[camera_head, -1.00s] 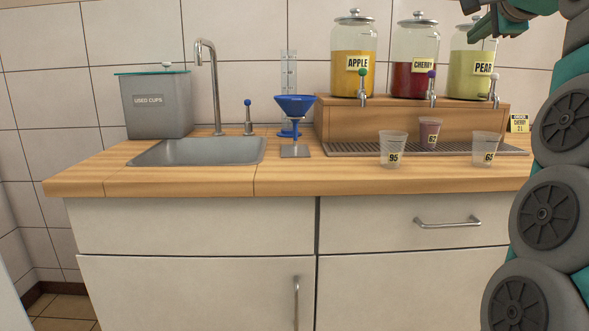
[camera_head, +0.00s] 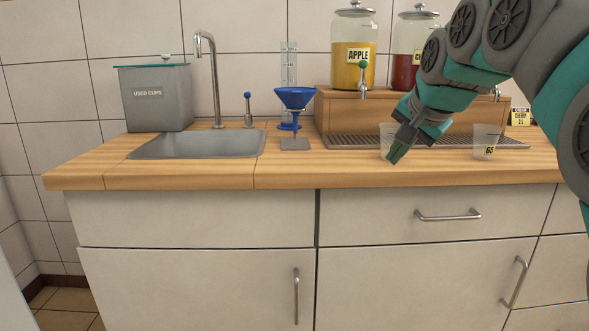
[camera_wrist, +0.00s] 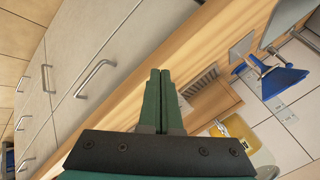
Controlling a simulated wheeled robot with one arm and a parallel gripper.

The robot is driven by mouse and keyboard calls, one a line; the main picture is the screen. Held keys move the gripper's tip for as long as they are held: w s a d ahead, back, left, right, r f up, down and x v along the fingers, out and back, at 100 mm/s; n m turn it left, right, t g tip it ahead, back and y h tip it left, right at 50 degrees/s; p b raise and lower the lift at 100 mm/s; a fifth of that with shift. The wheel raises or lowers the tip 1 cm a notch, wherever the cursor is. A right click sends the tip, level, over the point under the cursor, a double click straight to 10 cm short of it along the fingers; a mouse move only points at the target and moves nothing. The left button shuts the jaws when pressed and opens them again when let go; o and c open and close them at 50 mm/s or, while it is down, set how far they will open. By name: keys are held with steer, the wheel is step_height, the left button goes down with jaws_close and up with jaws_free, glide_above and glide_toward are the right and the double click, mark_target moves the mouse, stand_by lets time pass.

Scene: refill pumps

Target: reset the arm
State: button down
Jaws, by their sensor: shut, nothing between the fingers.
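My gripper (camera_head: 395,156) is shut and empty, pointing down and to the left in front of the drip tray in the head view. In the wrist view its two green fingers (camera_wrist: 160,80) lie against each other with nothing between them. In the head view the fingers overlap a clear cup (camera_head: 385,141) on the counter and hide part of it; I cannot tell if they touch. My arm crosses the right side of the head view and hides the pear dispenser and the middle cup.
The wooden counter (camera_head: 200,176) holds another clear cup (camera_head: 486,141), a sink (camera_head: 200,146), a blue funnel (camera_head: 295,97) and a used-cups bin (camera_head: 155,100). The apple dispenser (camera_head: 352,62) and cherry dispenser (camera_head: 405,65) stand on a wooden riser (camera_head: 340,113). The front left counter is clear.

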steer(key=s+a+f+n+g, duration=0.2)
steer(key=s+f, duration=0.5)
steer(key=f, duration=0.2)
steer(key=s+a+f+n+g, duration=0.3)
steer(key=s+f, duration=0.4)
steer(key=f, duration=0.2)
steer(key=s+f+n+g, duration=0.2)
steer(key=s+f, duration=0.6)
steer(key=s, duration=0.3)
steer(key=s+f+n+g+h, duration=0.1)
steer(key=s+f+n+g, duration=0.1)
steer(key=s+f, duration=0.5)
steer(key=s+d, duration=0.1)
steer(key=s, duration=0.2)
steer(key=shift+s+f+g, duration=0.4)
